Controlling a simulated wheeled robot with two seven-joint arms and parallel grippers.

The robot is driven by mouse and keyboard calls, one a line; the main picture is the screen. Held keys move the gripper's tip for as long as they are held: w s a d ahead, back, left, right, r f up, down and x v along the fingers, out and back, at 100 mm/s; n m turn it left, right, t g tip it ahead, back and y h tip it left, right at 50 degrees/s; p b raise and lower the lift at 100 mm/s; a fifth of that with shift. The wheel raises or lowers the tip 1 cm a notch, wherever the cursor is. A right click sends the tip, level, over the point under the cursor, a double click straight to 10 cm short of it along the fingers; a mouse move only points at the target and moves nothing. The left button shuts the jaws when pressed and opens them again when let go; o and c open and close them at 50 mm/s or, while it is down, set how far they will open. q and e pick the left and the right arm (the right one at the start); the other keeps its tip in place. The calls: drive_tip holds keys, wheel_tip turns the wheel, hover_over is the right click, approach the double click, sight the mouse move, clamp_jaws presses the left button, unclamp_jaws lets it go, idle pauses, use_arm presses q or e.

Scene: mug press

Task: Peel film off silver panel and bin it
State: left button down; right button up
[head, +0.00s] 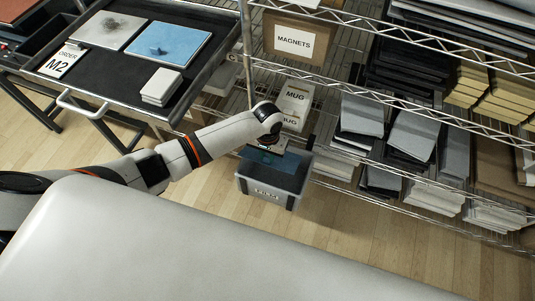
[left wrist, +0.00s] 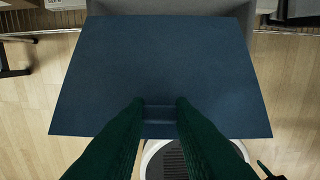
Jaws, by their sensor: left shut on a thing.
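My left gripper (head: 277,149) is shut on a thin blue film (head: 262,157) and holds it over the mouth of a grey bin (head: 272,187) on the floor. In the left wrist view my dark green fingers (left wrist: 160,108) pinch the near edge of the film (left wrist: 160,65), which spreads out flat and hides most of the bin; a grey bin wall (left wrist: 215,9) shows behind it. The silver panel (head: 107,31) lies on the cart's dark top, beside a blue-faced panel (head: 172,42) with a dark mark. My right gripper is not in view.
The cart (head: 100,88) stands at the upper left with an "ORDER M2" card (head: 62,62) and a white block stack (head: 161,87). A wire shelf (head: 400,65) with boxes and panels stands close behind and right of the bin. Wooden floor is clear at the lower right.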

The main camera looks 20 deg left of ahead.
use_arm(q)
drive_tip(key=shift+f, duration=0.15)
drive_tip(key=c, duration=1.2)
unclamp_jaws()
drive_tip(key=shift+o, duration=0.2)
wheel_tip(320, 180, up, 12)
drive_tip(key=p, duration=0.2)
drive_tip(key=shift+s, duration=0.1)
